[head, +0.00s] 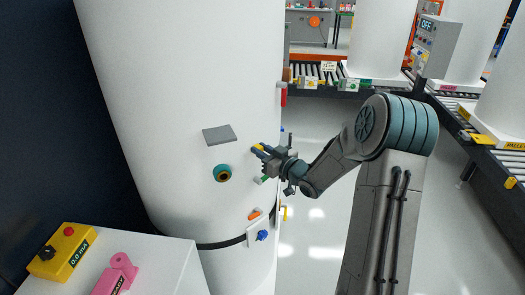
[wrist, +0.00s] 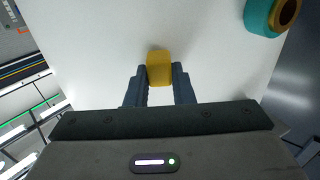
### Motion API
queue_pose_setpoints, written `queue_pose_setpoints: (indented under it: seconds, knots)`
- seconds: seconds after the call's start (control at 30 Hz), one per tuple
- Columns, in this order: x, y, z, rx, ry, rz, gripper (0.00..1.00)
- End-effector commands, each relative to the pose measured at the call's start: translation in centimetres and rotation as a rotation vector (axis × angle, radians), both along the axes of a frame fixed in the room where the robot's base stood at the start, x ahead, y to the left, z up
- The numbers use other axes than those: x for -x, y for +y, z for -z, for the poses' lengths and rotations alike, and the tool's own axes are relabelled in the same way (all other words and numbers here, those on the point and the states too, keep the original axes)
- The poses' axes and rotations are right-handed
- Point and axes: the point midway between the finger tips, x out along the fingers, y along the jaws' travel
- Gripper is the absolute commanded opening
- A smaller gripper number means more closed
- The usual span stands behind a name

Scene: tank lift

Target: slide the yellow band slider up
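The yellow band slider (wrist: 160,67) is a small yellow block on the white tank wall, seen in the wrist view between my two fingertips. In the head view it shows as a small yellow piece (head: 258,147) on the right side of the white tank (head: 190,90). My gripper (wrist: 160,80) has a dark finger on each side of the block, with no clear gap, and looks shut on it. In the head view my gripper (head: 268,154) reaches the tank from the right and partly hides the slider's surroundings.
A grey plate (head: 219,134) and a teal round fitting (head: 222,173) stick out from the tank left of my gripper. An orange piece (head: 255,215) and a blue knob (head: 262,235) sit lower. A yellow box (head: 62,250) and a pink device (head: 116,275) stand at lower left.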

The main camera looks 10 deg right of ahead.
Motion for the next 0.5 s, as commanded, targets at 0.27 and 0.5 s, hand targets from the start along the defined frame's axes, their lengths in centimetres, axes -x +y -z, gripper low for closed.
queue_pose_setpoints:
  seconds: [0.27,0.5]
  knots:
    - [0.0,0.0,-1.3,0.001,-0.002,0.0,0.0]
    - [0.0,0.0,-2.4,-0.001,0.001,0.0,0.0]
